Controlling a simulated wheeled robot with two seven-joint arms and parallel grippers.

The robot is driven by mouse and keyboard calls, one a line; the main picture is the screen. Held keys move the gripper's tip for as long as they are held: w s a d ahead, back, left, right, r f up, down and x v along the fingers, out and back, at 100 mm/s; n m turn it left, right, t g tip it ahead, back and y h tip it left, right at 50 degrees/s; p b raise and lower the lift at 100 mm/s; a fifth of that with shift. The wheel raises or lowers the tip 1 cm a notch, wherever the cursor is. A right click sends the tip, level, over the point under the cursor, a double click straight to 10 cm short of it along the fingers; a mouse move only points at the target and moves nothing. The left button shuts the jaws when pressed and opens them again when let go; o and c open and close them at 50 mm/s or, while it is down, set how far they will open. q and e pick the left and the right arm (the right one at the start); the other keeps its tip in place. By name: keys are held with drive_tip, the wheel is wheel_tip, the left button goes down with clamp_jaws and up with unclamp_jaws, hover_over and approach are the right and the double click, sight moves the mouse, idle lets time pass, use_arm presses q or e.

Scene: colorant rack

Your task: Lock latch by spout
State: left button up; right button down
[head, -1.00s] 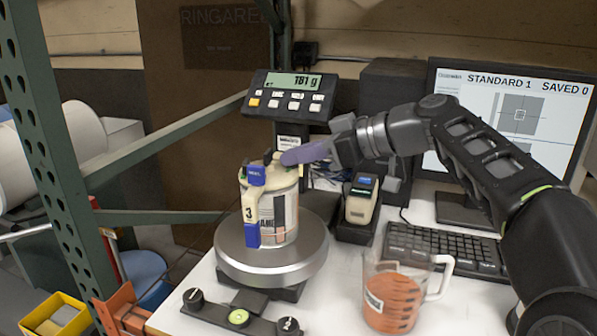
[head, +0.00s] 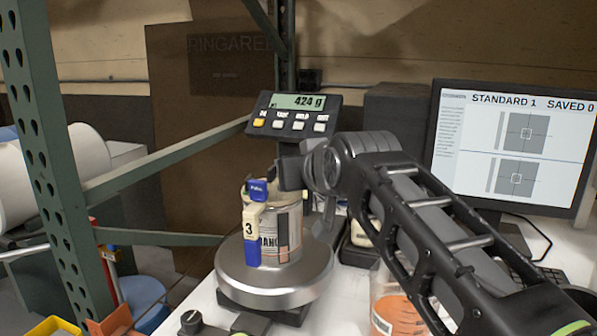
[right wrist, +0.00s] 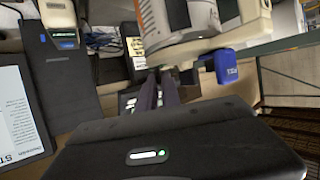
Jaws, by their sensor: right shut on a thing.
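A labelled can (head: 292,232) stands upright on the round scale (head: 275,283). A handle piece marked 3 (head: 250,222) runs down its front-left side, with a blue tab (head: 258,189) at the top and a blue block (head: 252,254) at the bottom. My right gripper (head: 283,177) is at the lid's back-right edge. In the right wrist view the can (right wrist: 188,18) and blue tab (right wrist: 228,66) show; my closed fingers (right wrist: 162,78) meet a small part at the lid rim, mostly hidden. Which latch it is cannot be told. My left gripper is not in view.
The scale display (head: 298,103) stands behind the can and reads about 424 g. A beaker of orange material (head: 392,312) stands front right, partly behind my right arm. A monitor (head: 515,140) is at the right. A green rack post (head: 45,165) is at the left.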

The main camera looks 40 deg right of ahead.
drive_tip(key=shift+a+f+m+g+h, duration=0.1)
drive_tip(key=shift+m+g+h, duration=0.4)
drive_tip(key=shift+m+h, duration=0.35)
idle(1.0)
drive_tip(key=c, duration=1.5)
unclamp_jaws()
drive_tip(key=shift+c, duration=0.2)
drive_tip(key=v, duration=0.7)
drive_tip(key=shift+s, duration=0.3)
drive_tip(key=shift+a, duration=0.15)
